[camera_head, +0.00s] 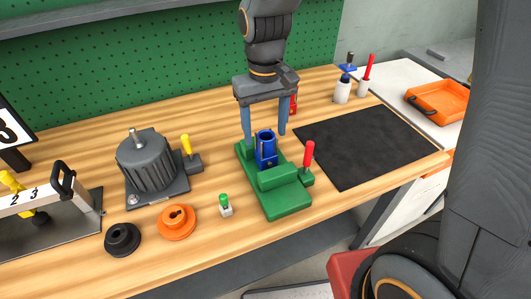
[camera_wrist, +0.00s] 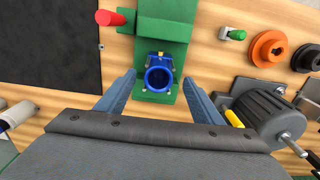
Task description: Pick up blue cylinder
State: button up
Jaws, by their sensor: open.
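The blue cylinder (camera_head: 266,143) stands upright and hollow in the green fixture (camera_head: 286,201) on the wooden bench. In the wrist view the blue cylinder (camera_wrist: 159,76) shows its open round top between my finger tips. A blue block sits at its foot, partly hidden. My gripper (camera_head: 264,139) points down over the fixture, with one blue finger on each side of the cylinder. In the wrist view my gripper (camera_wrist: 158,76) is open, with clear gaps between both fingers and the cylinder. It touches nothing that I can see.
A red-handled lever (camera_head: 308,154) stands at the fixture's right. A grey motor (camera_head: 150,165) is to the left, with an orange ring (camera_head: 177,222) and black ring (camera_head: 122,239) in front. A small green-topped part (camera_head: 225,205) is near. A black mat (camera_head: 370,145) lies clear at right.

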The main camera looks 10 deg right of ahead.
aim_at(266, 149)
jog(key=shift+d+f+p, duration=0.15)
jog(key=shift+f+p, duration=0.9)
jog(key=shift+f, duration=2.65)
jog(key=c, duration=1.5)
jog(key=shift+r, duration=0.1)
